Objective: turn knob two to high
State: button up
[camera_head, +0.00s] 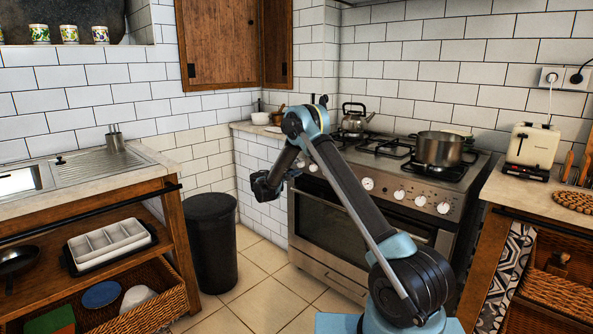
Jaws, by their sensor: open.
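The stove (345,235) stands against the back wall, with a row of round white knobs on its front panel. On the left part of the panel a small knob (313,168) shows beside my arm. My arm hides part of the panel. No numbers can be read, so I cannot tell which is knob two. My gripper (257,187) is open and dark, in the air left of the stove front, apart from the knobs.
A kettle (355,118) and a steel pot (439,149) stand on the hob. A toaster (532,146) is on the right counter (545,190). A black bin (211,240) stands left of the stove. A sink unit (90,180) is at left. Tiled floor between is clear.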

jog(key=v, duration=1.1)
jog(key=shift+s+a, duration=0.25)
jog(key=shift+a, duration=0.05)
